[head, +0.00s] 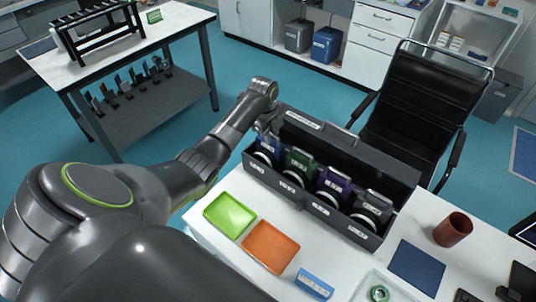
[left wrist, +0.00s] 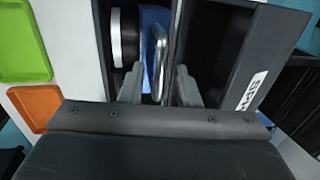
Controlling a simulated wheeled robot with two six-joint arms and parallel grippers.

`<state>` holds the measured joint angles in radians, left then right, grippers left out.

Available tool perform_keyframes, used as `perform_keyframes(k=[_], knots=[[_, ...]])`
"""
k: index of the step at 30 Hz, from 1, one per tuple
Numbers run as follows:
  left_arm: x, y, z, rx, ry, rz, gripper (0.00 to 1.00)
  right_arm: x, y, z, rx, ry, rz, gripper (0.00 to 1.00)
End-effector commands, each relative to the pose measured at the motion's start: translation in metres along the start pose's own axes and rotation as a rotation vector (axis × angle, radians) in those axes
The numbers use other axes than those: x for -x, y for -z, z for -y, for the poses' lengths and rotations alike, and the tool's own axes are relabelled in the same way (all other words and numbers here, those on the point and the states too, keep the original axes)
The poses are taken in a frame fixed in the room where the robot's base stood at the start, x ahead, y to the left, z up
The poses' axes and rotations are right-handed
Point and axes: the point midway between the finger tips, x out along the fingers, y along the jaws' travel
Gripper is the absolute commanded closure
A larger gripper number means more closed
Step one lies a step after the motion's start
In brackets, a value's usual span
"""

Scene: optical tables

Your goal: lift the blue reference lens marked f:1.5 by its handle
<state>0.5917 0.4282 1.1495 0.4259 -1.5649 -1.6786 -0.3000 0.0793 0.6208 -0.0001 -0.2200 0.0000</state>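The blue lens (head: 268,147) stands in the leftmost slot of a dark open case (head: 310,199). Its marking is too small to read. In the left wrist view, its blue body (left wrist: 151,25) shows with a round black-and-white rim at its left and a grey metal handle (left wrist: 161,58) at its right. My left gripper (head: 266,126) is at the case's left end, over the blue lens. In the left wrist view, its two fingers (left wrist: 158,84) stand apart, one on each side of the handle's lower end; contact is not visible. My right gripper is not in view.
Green (head: 299,160), purple (head: 333,184) and grey (head: 371,207) lenses stand beside the blue one. The case's raised lid (head: 345,150) is behind them. Green (head: 229,215) and orange (head: 270,247) trays lie in front on the white table. A brown cup (head: 453,230) stands at right.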

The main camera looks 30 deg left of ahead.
Motion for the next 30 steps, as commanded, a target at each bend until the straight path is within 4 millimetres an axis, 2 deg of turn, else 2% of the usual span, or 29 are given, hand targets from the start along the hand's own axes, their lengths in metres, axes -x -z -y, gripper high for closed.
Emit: perform_keyframes(k=[4,11,18,30], knots=[[-0.0088,0.0,-0.0003,0.0,0.0,0.001,0.7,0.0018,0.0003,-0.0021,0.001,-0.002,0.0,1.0],[-0.01,-0.0002,-0.0003,0.0,0.001,0.002,0.7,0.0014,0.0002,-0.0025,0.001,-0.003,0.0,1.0],[-0.0097,-0.0002,-0.0003,0.0,0.001,0.001,1.0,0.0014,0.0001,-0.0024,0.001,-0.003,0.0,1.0],[-0.0097,-0.0002,-0.0005,0.0,0.0,0.001,1.0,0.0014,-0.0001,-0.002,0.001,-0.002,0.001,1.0]])
